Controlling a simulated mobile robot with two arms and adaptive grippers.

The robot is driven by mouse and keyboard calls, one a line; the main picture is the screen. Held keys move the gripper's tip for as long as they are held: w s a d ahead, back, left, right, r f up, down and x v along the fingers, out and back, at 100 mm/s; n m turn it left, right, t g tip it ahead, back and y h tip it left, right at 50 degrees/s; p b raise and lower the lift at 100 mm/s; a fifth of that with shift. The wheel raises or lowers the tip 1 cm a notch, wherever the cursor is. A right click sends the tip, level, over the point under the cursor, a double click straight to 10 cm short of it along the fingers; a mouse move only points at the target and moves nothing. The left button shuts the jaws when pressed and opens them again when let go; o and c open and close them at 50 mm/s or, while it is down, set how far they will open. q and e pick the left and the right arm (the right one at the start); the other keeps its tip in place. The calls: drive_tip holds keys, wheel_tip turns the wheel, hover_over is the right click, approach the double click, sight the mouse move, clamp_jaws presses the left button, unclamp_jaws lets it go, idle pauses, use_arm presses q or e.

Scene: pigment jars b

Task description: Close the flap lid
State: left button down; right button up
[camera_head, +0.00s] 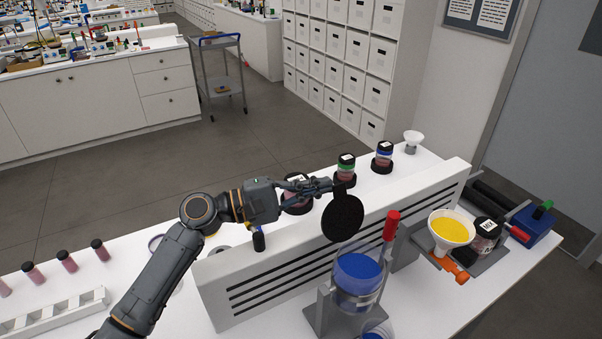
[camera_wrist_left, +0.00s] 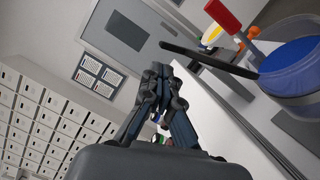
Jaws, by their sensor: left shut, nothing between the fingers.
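The flap lid (camera_head: 342,218) is a black round disc standing raised, tilted up behind a clear container (camera_head: 358,279) with blue contents. In the left wrist view the lid (camera_wrist_left: 208,60) shows nearly edge-on, beside the container (camera_wrist_left: 290,68). A red handle (camera_head: 391,226) stands at the container's right side. My left gripper (camera_head: 326,185) is shut and empty, at the top of the lid on its far left side. Its fingertips also show in the left wrist view (camera_wrist_left: 163,72). I cannot tell whether they touch the lid. My right gripper is out of view.
A white slotted panel (camera_head: 222,285) runs behind the container. Jars with green (camera_head: 346,168) and blue (camera_head: 382,158) bands stand beyond it. A funnel of yellow powder (camera_head: 451,230) is to the right.

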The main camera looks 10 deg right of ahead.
use_arm(q)
drive_tip(key=shift+s+d+r, duration=0.15)
drive_tip(key=shift+s, duration=0.4)
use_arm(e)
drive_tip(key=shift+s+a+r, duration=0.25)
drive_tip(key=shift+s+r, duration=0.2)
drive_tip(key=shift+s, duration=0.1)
use_arm(q)
drive_tip(key=shift+s, duration=0.1)
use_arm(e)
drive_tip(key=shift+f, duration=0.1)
